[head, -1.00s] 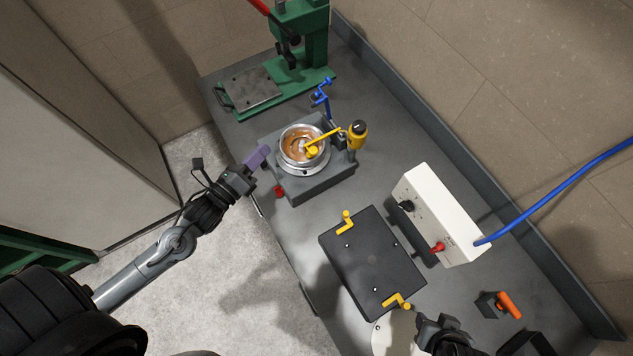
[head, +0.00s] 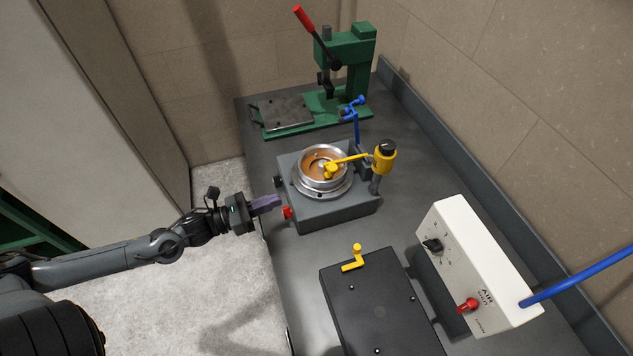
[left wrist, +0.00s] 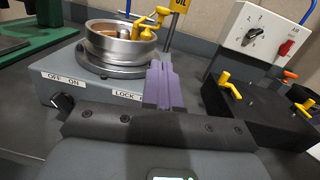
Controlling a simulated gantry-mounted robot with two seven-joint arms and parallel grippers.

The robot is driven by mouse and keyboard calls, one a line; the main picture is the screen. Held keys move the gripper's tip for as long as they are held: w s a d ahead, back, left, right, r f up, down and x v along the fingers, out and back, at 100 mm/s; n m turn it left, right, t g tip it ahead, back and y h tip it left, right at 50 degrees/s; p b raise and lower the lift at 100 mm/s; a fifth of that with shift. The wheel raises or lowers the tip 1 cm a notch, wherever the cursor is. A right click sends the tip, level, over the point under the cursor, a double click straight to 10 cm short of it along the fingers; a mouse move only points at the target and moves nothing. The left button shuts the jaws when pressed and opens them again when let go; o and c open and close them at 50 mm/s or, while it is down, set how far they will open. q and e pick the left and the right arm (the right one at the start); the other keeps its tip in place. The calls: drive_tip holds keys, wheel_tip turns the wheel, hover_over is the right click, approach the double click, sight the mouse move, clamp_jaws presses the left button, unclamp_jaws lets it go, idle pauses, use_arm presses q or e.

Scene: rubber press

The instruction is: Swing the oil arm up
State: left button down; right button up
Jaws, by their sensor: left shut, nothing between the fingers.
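The yellow oil arm (head: 347,160) reaches from the yellow oil bottle (head: 384,156) on its post over the silver ring-shaped bowl (head: 323,168), its tip low inside the bowl. The bowl sits on a grey base (head: 335,213). In the left wrist view the oil arm (left wrist: 150,20) shows over the bowl (left wrist: 112,50). My left gripper (head: 278,201), with purple fingers, is shut and empty. It is at the base's left front side, near the red knob (head: 287,212), apart from the oil arm. My right gripper is out of view.
A green press (head: 345,60) with a red handle stands behind. A blue clamp (head: 355,112) stands behind the bowl. A black plate (head: 380,300) with a yellow clamp and a white air box (head: 470,265) with a blue hose lie to the right.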

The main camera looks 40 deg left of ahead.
use_arm(q)
drive_tip(key=shift+w, duration=0.1)
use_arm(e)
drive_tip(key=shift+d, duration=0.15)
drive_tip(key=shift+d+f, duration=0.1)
use_arm(q)
approach(331, 172)
drive_tip(key=w+f, duration=0.1)
drive_tip(key=f, duration=0.1)
drive_tip(key=w+d+f, duration=0.1)
drive_tip(key=w, duration=0.1)
drive_tip(key=shift+f+b, duration=0.3)
drive_tip(key=shift+f, duration=0.1)
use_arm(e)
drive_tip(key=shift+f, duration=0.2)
use_arm(q)
drive_tip(key=shift+w+d+r+p, duration=0.3)
drive_tip(key=shift+w+d+r, duration=0.05)
drive_tip(key=shift+w+r, duration=0.45)
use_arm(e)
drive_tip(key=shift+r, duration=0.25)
use_arm(q)
drive_tip(key=shift+w+d+r, duration=0.25)
drive_tip(key=shift+w+r, duration=0.4)
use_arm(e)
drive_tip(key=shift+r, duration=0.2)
